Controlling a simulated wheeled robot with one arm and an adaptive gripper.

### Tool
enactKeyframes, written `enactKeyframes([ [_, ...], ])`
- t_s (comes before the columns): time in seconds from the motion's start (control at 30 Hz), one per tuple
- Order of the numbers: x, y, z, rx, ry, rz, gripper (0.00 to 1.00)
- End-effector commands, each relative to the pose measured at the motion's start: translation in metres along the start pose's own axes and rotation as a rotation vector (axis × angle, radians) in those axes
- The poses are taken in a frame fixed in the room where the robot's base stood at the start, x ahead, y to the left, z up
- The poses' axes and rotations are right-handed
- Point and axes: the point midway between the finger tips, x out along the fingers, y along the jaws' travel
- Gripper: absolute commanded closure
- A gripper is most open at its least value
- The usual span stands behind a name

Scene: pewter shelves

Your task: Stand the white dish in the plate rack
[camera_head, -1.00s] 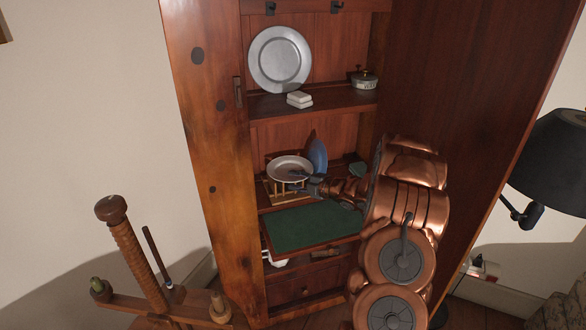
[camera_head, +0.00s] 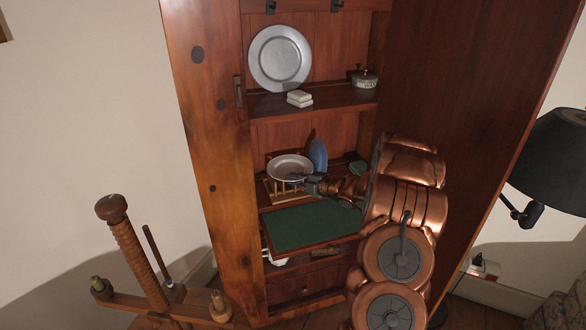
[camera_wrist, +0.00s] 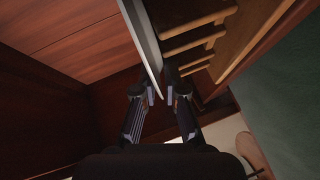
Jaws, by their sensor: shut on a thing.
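The white dish (camera_head: 290,167) is in the middle shelf bay of the cabinet, tilted, with its face towards the head camera. In the wrist view the dish (camera_wrist: 143,40) shows edge-on, its rim between the two fingertips. My gripper (camera_wrist: 158,92) is shut on that rim; in the head view my gripper (camera_head: 310,183) is at the dish's lower right. The wooden plate rack (camera_head: 275,190) is below the dish. In the wrist view its bars (camera_wrist: 200,40) run just right of the dish. Whether the dish touches the rack cannot be told.
A blue plate (camera_head: 317,156) stands upright behind the dish, right. A green-topped board (camera_head: 310,226) lies in front, below the rack. Cabinet walls close both sides.

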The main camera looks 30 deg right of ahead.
Motion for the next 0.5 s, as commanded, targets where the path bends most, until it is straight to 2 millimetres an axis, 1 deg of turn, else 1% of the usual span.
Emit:
enactKeyframes([
  [0.33, -0.0001, 0.0000, -0.0003, 0.000, 0.000, -0.002, 1.00],
  [0.5, -0.0023, 0.0088, -0.0023, -0.001, 0.000, 0.000, 1.00],
])
